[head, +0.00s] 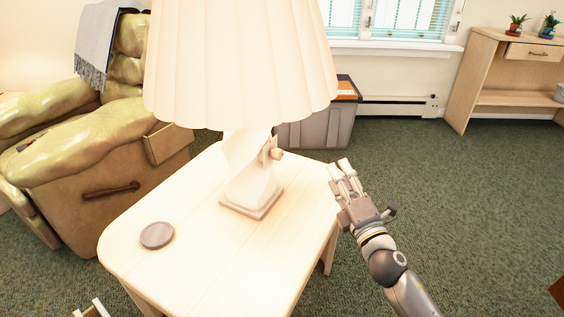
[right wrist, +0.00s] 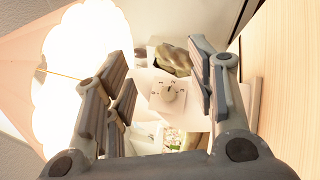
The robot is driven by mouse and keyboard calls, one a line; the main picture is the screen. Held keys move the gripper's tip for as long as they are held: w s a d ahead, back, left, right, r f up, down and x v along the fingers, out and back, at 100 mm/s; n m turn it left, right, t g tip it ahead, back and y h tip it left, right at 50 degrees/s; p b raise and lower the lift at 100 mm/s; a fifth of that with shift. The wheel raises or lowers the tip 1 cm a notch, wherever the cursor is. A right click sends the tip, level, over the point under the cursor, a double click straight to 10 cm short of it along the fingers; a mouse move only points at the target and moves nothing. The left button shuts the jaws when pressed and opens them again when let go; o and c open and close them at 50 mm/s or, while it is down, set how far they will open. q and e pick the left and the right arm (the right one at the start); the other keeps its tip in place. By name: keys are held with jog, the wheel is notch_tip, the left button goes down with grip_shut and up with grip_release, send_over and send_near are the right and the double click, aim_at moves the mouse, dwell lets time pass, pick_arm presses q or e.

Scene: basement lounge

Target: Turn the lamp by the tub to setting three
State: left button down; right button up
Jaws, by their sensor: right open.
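The lamp (head: 240,65) has a wide pleated cream shade and a pale twisted base (head: 250,185) standing on a light wooden side table (head: 185,265). A small round knob (head: 277,154) sticks out from the right side of the base. In the right wrist view the knob (right wrist: 169,92) sits on a square plate with small dark marks that I cannot read. My right gripper (head: 342,167) is open, to the right of the knob and apart from it. In the wrist view its fingers (right wrist: 165,90) frame the knob. Only pale tips, seemingly my left gripper (head: 88,309), show at the bottom left.
The grey tub (head: 315,128) with an orange label stands behind the table. A dark round coaster (head: 157,235) lies on the tabletop. A yellow-green recliner (head: 90,150) stands at the left, a wooden desk (head: 495,70) at the far right. Green carpet is clear on the right.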

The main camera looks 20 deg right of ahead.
aim_at(281, 157)
jog(key=w+a+n+g+y, duration=0.2)
jog(key=w+a+n+y, duration=0.1)
jog(key=n, duration=0.4)
jog(key=w+a+n+g+y, duration=0.2)
jog(key=w+a+n+y, duration=0.1)
jog(key=n, duration=0.5)
jog(key=w+a+n+g+y, duration=0.2)
jog(key=w+a+n+y, duration=0.2)
jog(key=n, duration=0.3)
jog(key=shift+w+r+n+y+b, duration=0.1)
jog(key=shift+w+n+y+b, duration=0.25)
jog(key=shift+w+y, duration=0.35)
pick_arm(q)
jog(key=w+d+r+t+h, duration=0.2)
jog(key=w+r+t, duration=0.4)
jog(key=r, duration=0.4)
jog(key=shift+d, duration=0.45)
pick_arm(e)
jog(key=shift+w+a, duration=0.4)
jog(key=shift+w, duration=0.05)
